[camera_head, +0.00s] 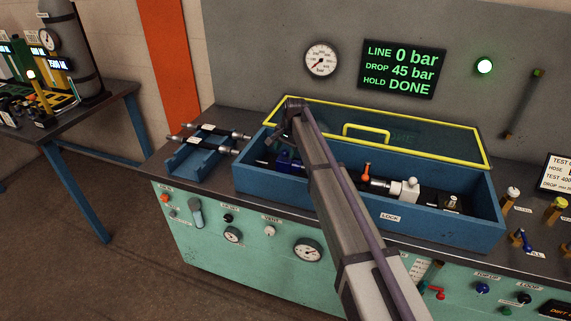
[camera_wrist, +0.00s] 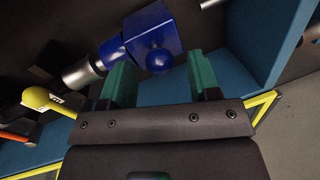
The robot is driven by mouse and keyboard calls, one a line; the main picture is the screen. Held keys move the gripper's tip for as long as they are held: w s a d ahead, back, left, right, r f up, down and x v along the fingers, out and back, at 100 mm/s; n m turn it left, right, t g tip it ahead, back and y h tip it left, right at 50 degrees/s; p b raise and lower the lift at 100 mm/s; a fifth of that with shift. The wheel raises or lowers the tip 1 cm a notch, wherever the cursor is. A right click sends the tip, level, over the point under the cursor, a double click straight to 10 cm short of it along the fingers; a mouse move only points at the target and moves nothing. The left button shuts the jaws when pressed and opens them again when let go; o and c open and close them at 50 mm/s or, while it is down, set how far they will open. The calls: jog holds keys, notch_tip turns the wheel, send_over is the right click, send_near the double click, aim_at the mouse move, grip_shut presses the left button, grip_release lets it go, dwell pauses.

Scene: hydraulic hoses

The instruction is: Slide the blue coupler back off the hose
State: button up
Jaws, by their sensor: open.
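The blue coupler (camera_wrist: 150,27), with a round blue knob, shows at the top of the wrist view. It sits in the blue trough at the left end, small and partly covered in the head view (camera_head: 288,159). A silver fitting (camera_wrist: 82,72) adjoins the coupler at lower left in the wrist view; the hose beyond it is dark and hard to make out. My gripper (camera_wrist: 160,63) is open, its two green fingers apart at the coupler, with the knob between their tips. I cannot tell if they touch it. My arm hides part of the trough.
The blue trough (camera_head: 440,222) has its yellow-edged lid (camera_head: 478,146) raised behind. An orange-handled valve (camera_head: 366,172) and a white block (camera_head: 404,190) stand inside it. A blue rack (camera_head: 190,160) with hoses is at left. The display reads 0 bar and DONE.

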jog(key=shift+a+f, duration=0.1)
jog(key=shift+f, duration=0.7)
jog(key=shift+r, duration=0.2)
grip_shut()
